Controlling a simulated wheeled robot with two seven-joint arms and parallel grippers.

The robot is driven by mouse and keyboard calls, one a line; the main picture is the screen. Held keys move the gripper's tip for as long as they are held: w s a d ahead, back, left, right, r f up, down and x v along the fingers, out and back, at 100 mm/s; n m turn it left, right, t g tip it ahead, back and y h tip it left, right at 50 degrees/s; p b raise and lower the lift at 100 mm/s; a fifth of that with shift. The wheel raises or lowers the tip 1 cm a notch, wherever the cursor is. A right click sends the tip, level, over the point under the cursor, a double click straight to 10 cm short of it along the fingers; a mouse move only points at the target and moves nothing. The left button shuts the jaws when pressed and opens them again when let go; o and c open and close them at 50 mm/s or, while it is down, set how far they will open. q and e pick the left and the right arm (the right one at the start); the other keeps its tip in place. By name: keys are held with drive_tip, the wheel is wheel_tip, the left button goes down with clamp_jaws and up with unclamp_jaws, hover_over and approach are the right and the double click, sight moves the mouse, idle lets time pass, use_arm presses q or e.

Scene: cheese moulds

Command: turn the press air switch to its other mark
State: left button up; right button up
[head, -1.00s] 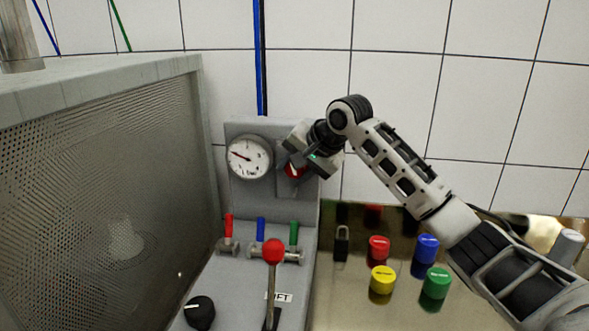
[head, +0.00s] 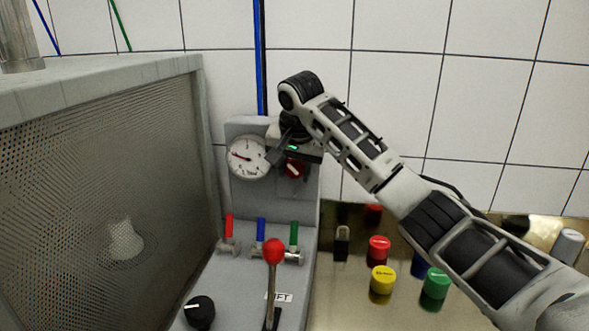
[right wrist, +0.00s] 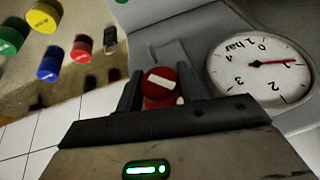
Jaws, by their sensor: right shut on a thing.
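The press air switch is a round red knob (head: 294,168) with a white bar, on the upright grey panel right of the pressure gauge (head: 249,157). In the head view its bar slants, and my gripper hides part of it. In the right wrist view the knob (right wrist: 160,86) sits between the two fingers. My right gripper (right wrist: 160,92) is shut on the knob; it also shows in the head view (head: 288,163), reaching in from the right. I cannot make out the switch's marks. My left gripper is not in view.
Red, blue and green valve levers (head: 261,230) stand below the panel, with a red-balled lever (head: 273,251) and a black dial (head: 200,311) nearer. A perforated metal guard (head: 100,200) stands left. Coloured caps (head: 383,280) and a padlock (head: 342,243) are at right.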

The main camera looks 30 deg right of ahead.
drive_tip(key=shift+s+f, duration=0.1)
drive_tip(key=shift+f, duration=0.05)
drive_tip(key=o, duration=1)
drive_tip(key=shift+c, duration=0.2)
drive_tip(key=v, duration=1.6)
